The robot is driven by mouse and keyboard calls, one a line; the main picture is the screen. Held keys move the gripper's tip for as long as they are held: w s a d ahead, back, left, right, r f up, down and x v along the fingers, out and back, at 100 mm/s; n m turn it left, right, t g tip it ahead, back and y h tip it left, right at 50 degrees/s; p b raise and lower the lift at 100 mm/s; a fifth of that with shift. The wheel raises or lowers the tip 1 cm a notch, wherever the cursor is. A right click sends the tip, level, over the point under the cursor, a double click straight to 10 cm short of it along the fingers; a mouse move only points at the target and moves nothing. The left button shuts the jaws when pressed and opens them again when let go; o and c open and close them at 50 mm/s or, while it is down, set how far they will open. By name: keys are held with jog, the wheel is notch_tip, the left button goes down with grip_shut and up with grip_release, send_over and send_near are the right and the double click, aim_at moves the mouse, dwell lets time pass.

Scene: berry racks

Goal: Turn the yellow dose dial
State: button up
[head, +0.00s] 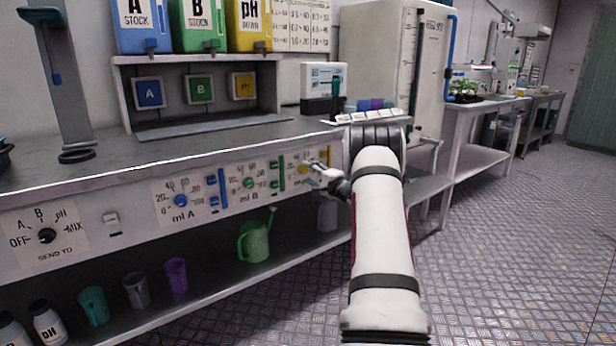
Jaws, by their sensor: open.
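The yellow dose dial (304,169) sits on the front panel of the bench, to the right of the green dial. It is small in the head view and partly covered by my gripper. My gripper (312,170) is at the dial, with its fingers pointing left toward the panel. It is open, and I cannot tell whether the fingertips touch the dial. The white arm covers the panel to the right of the dial.
A blue dial (181,201) and a green dial (250,183) share the panel, with upright blue and green bars beside them. A black selector knob (46,236) is at far left. Cups and a green watering can (255,242) stand on the lower shelf. Open floor lies right.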

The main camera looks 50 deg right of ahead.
jog(key=shift+x, duration=1)
grip_shut()
